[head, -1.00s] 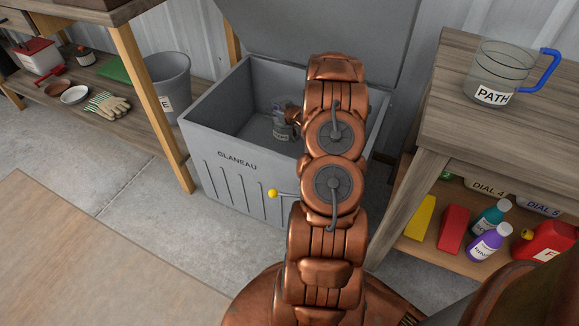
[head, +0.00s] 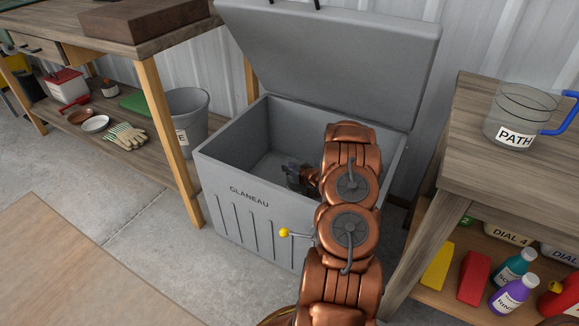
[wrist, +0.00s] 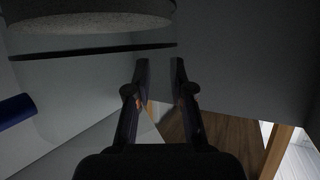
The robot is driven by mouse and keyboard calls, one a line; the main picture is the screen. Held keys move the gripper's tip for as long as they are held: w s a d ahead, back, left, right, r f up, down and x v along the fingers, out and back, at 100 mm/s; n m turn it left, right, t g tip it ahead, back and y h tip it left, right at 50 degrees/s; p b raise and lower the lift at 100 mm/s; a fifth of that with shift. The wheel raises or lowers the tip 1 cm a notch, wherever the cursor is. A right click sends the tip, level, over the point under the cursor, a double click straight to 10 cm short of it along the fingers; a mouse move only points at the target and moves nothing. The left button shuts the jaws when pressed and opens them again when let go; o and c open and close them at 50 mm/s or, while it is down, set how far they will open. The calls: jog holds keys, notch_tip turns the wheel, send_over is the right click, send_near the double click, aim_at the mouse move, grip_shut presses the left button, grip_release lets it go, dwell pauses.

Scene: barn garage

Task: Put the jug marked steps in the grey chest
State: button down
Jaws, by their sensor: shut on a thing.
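The grey chest (head: 225,170), marked GLANEAU, stands in the middle with its lid (head: 330,45) raised. My gripper (head: 297,176) reaches down inside it, below the rim, and is shut on a small glassy jug. In the head view the jug is dim, mostly hidden by my arm, and its label cannot be read. In the wrist view my two fingers (wrist: 160,65) stand close together in shadow. A large pale round shape (wrist: 90,18) fills the top left there, with a blue piece (wrist: 15,108) at the left edge. Whether the jug touches the chest floor cannot be told.
Another glass jug, marked PATH (head: 515,115), with a blue handle, stands on the right bench (head: 465,150). Bottles and boxes fill the shelf below. A grey bucket (head: 190,110) and gloves (head: 126,137) are on the left shelf. A yellow-knobbed lever (head: 286,233) sticks out at the chest's front.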

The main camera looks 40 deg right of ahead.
notch_tip(320, 180, down, 3)
jog(key=shift+r+b, duration=0.15)
jog(key=shift+b, duration=0.15)
jog(key=c, duration=1)
grip_release()
jog(key=shift+p+v, duration=0.9)
jog(key=shift+v, duration=2.85)
